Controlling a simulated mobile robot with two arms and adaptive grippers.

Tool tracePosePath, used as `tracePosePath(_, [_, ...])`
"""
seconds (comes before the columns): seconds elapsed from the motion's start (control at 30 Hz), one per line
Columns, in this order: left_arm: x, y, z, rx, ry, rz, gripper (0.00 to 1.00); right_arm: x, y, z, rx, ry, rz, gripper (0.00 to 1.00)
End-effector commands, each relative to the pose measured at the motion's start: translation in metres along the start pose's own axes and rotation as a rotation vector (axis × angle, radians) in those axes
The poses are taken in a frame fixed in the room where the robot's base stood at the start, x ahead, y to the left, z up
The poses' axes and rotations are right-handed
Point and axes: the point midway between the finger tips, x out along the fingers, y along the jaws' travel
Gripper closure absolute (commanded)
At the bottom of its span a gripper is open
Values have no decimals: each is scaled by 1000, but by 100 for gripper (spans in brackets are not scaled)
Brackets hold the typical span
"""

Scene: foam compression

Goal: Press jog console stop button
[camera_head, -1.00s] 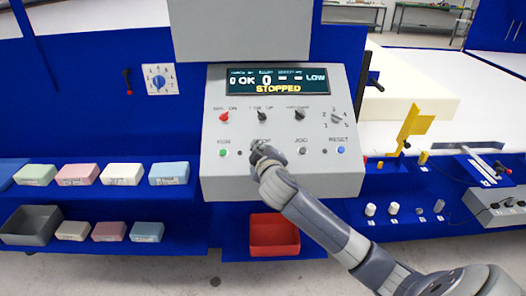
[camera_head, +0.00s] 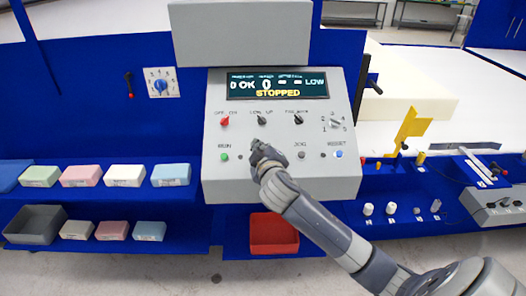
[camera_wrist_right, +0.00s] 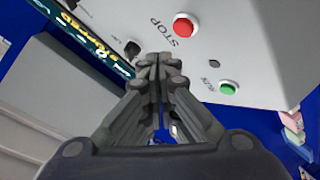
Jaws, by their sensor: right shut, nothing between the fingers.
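The grey jog console (camera_head: 280,185) has a sloped face with a dark display (camera_head: 277,84) reading "STOPPED". In the head view my right gripper (camera_head: 258,148) is over the lower face, hiding the stop button there. In the right wrist view the red stop button (camera_wrist_right: 183,26) shows next to its "STOP" label, uncovered. My right gripper (camera_wrist_right: 158,64) is shut and empty there, its tips apart from the red button in the picture. Whether the tips touch the console face is unclear. My left gripper is not in view.
On the console are the green run button (camera_head: 224,157), dark jog button (camera_head: 301,156), blue reset button (camera_head: 339,154) and several knobs. Shelves of foam blocks (camera_head: 125,175) stand left. A red bin (camera_head: 274,233) is below. A yellow bracket (camera_head: 410,130) stands right.

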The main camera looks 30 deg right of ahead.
Motion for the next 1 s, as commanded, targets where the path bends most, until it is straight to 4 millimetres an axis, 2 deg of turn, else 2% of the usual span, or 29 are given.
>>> tracePosePath(0.03, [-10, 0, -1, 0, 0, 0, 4, -5, 7, -6, 1, -1, -1, 100])
tracePosePath(0.27, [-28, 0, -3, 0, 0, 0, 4, -19, 16, -15, 1, -2, -1, 100])
tracePosePath(1.0, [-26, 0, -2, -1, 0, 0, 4, -20, 14, -14, 0, -1, 0, 100])
